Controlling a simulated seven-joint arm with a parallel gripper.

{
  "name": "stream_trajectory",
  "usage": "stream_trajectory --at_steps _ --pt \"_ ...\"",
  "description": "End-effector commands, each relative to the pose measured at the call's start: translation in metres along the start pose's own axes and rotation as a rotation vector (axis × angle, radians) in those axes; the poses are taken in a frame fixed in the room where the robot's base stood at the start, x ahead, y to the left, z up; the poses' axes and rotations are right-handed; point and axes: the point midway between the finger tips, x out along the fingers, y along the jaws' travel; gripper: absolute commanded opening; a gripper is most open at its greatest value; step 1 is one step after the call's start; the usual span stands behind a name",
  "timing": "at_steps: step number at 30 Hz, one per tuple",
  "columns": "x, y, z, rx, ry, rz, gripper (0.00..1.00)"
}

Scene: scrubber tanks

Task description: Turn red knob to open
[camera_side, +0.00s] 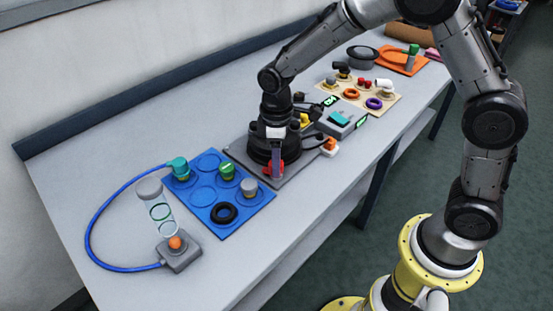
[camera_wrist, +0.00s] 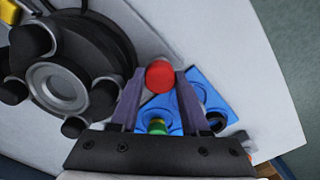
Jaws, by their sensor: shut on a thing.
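The red knob (camera_side: 267,170) shows beside my gripper's fingers in the side view, low over the grey plate (camera_side: 232,150). In the wrist view the rounded red knob (camera_wrist: 160,75) sits between the tips of my two purple fingers. My gripper (camera_wrist: 160,82) is shut on the knob, with a finger on each side. In the side view my gripper (camera_side: 275,170) points down, and a finger covers part of the knob. Any open or shut mark for the knob cannot be made out.
A black round tank part (camera_wrist: 68,68) with several black knobs is close left of my fingers in the wrist view. A blue tray (camera_side: 237,227) with caps and rings is left of my gripper. A clear cylinder device (camera_side: 180,252) with a blue hose stands at the front left.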

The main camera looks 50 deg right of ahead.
Motion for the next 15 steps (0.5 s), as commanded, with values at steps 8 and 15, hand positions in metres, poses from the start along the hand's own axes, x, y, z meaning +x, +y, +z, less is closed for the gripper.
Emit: stream_trajectory --at_steps 8,15 --pt "-0.0009 0.0003 -0.0008 -0.004 0.003 0.002 0.00" --pt "-0.0006 0.0004 -0.0006 -0.003 0.002 0.002 0.76"
